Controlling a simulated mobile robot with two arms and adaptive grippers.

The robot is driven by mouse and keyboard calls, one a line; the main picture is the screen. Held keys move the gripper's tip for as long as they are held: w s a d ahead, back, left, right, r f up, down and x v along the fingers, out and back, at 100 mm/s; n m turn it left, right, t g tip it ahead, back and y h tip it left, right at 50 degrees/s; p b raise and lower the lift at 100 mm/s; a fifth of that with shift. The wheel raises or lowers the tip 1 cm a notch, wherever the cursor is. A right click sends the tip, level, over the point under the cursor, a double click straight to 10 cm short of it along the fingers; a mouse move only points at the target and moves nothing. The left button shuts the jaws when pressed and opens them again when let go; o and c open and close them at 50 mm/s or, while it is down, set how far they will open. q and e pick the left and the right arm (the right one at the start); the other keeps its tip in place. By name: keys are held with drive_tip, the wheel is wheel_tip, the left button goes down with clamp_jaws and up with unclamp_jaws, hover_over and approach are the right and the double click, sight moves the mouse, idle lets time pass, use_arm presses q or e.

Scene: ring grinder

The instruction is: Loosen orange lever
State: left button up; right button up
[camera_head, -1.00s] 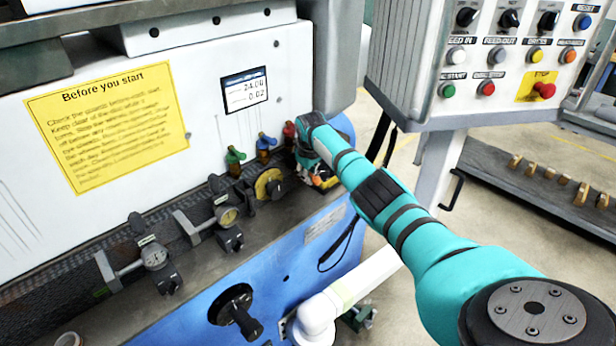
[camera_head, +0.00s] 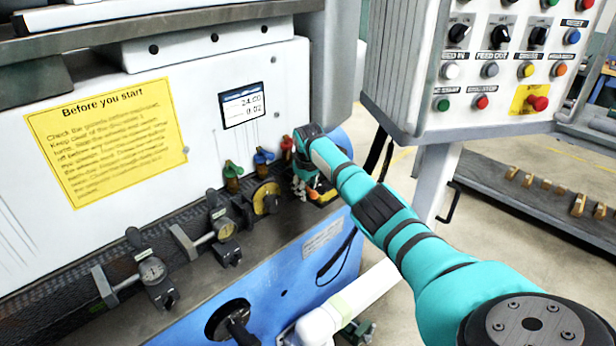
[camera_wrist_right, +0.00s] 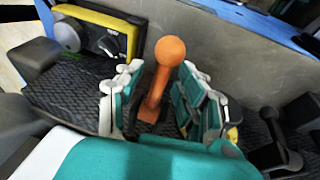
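The orange lever (camera_wrist_right: 160,82) shows in the right wrist view as a round ball on a slim stem, leaning slightly. Its base sits on a dark textured surface. My right gripper (camera_wrist_right: 158,100) is open, with one finger on each side of the lever. A gap shows between the stem and each finger. In the head view my right gripper (camera_head: 312,188) is at the right end of the machine's ledge, partly hidden by my own wrist. The orange lever cannot be made out clearly there. My left gripper is not in view.
Green (camera_head: 232,172), blue (camera_head: 262,158) and red (camera_head: 287,145) small levers stand beside my right gripper. A control panel (camera_head: 490,70) hangs at right.

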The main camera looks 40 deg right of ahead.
drive_tip(key=v, duration=1.1)
drive_tip(key=shift+s+r, duration=0.2)
drive_tip(key=shift+f, duration=0.1)
